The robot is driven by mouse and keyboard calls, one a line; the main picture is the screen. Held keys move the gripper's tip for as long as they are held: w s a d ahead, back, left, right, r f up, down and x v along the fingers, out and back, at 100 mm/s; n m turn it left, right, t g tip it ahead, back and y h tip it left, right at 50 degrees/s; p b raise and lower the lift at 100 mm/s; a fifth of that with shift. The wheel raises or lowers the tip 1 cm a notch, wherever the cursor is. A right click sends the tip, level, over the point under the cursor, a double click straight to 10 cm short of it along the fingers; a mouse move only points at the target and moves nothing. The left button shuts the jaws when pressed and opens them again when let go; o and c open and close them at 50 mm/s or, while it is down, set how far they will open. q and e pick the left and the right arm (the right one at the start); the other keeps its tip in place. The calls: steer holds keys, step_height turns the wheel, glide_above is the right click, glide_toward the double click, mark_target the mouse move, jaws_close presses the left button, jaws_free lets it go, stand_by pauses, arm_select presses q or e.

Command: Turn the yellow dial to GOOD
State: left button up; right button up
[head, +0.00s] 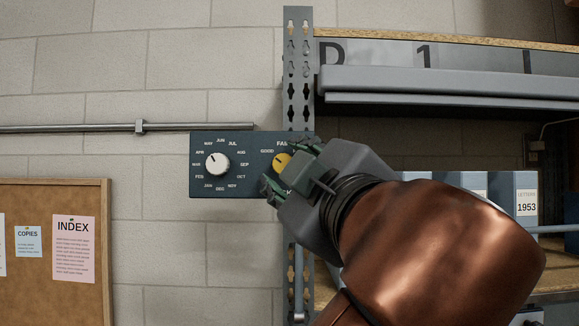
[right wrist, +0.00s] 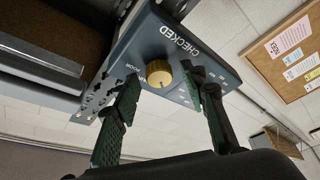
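The yellow dial (head: 281,161) sits on the right half of a dark panel (head: 233,188) fixed by a slotted upright. GOOD is printed at its upper left and FAIR above it. A dark mark shows on the dial, but its exact setting is hard to read. My right gripper (head: 288,168) is at the panel's right side, its green fingers open. In the right wrist view the yellow dial (right wrist: 158,74) lies between and beyond the fingers, with gaps on both sides. The gripper hides the panel's lower right lettering in the head view. My left gripper is out of view.
A white month dial (head: 217,164) is on the same panel, left of the yellow one. The slotted metal upright (head: 298,70) and grey shelf (head: 440,82) stand close behind and right. A corkboard (head: 40,195) hangs at left. The wall below the panel is clear.

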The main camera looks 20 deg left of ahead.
steer(key=v, duration=1.2)
steer(key=shift+d, duration=0.1)
